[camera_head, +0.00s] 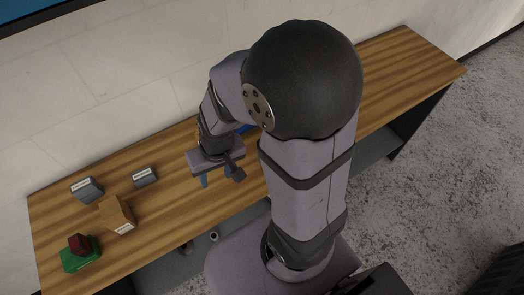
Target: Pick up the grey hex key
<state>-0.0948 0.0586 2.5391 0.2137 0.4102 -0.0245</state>
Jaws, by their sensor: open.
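My gripper (215,179) hangs over the front middle part of the wooden table. I cannot make out a grey hex key in this view. My arm covers a large part of the table's middle and right, so the key may be hidden there.
On the table's (170,205) left stand a grey labelled box (88,191), a smaller grey labelled box (144,177), an orange-brown box (117,214) and a green box (80,258) with a dark red piece (78,243) on top. The far right end (415,65) is bare.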

